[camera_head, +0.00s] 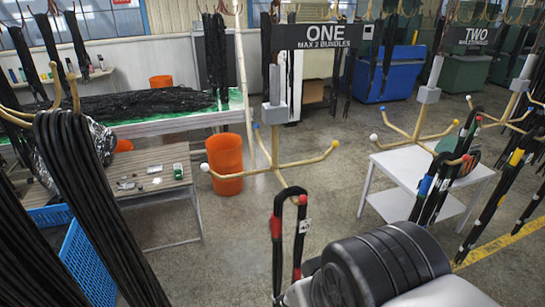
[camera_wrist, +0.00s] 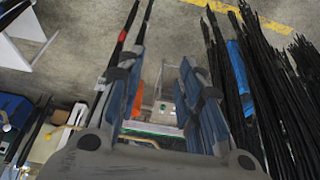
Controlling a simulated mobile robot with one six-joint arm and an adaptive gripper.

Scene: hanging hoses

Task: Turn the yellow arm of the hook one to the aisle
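The hook under the ONE sign (camera_head: 312,36) is a tan post with several arms. Its yellow-tipped arm (camera_head: 318,156) points right and slightly back. A white-tipped arm points left, a blue-tipped arm points back-left, and a red-tipped arm points to the front. A black hose bundle (camera_head: 278,250) with red bands hangs from the red-tipped arm. My gripper (camera_wrist: 158,82) is open in the wrist view, with a gap between its blue-grey fingers. No hook arm shows clearly between them. The gripper cannot be made out in the head view.
The hook under the TWO sign (camera_head: 477,36) stands right, above a white table (camera_head: 418,178). Hose bundles hang at the right and near left (camera_head: 85,200). An orange bin (camera_head: 224,163) stands behind hook one. A yellow floor line (camera_head: 495,247) runs at the lower right.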

